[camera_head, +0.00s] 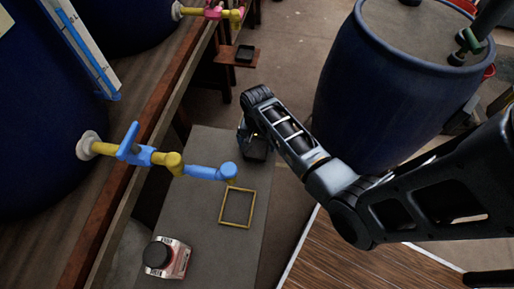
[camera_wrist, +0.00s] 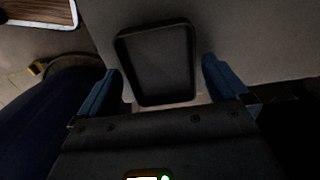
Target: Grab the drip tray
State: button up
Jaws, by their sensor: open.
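The drip tray (camera_wrist: 157,62), a dark, shallow, rounded rectangle with a raised rim, lies on the grey bench top. In the wrist view, my gripper (camera_wrist: 160,70) is open, with one blue finger on each side of the tray's near part. I cannot tell if the fingers touch it. In the head view, my gripper (camera_head: 247,128) is low over the far part of the bench, and a dark piece that looks like the tray (camera_head: 257,151) shows beside it, partly hidden by my arm.
A yellow square outline (camera_head: 221,208) marks the bench (camera_head: 205,150) below a blue-and-yellow tap (camera_head: 170,161). A blue barrel (camera_head: 350,100) stands right of the bench.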

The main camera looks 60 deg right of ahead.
jog(key=shift+f, duration=0.1)
jog(key=shift+c, duration=0.2)
jog(key=c, duration=0.9)
jog(key=shift+o, duration=0.2)
